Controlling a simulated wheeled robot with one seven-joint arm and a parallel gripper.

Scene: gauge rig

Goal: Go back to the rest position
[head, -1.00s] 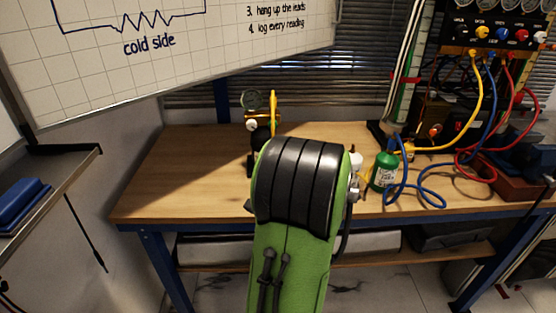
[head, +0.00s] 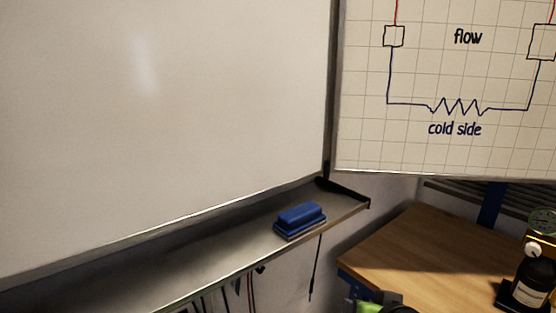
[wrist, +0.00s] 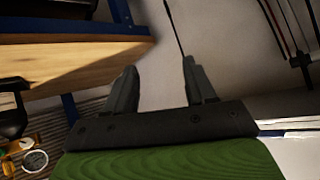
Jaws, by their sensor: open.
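My gripper (wrist: 158,88) shows in the wrist view with its two dark fingers apart and nothing between them. Beyond the fingers are a pale wall and floor area, with the wooden workbench (wrist: 75,62) to the left. In the head view only a small green and black piece of my arm shows at the bottom edge, and my gripper is out of that picture.
A blank whiteboard (head: 160,110) fills the left. Its tray (head: 235,240) holds a blue eraser (head: 300,219). Leads hang below the tray. The workbench (head: 410,245) at right carries a dark bottle-like item (head: 533,278). A diagram board (head: 450,70) hangs above.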

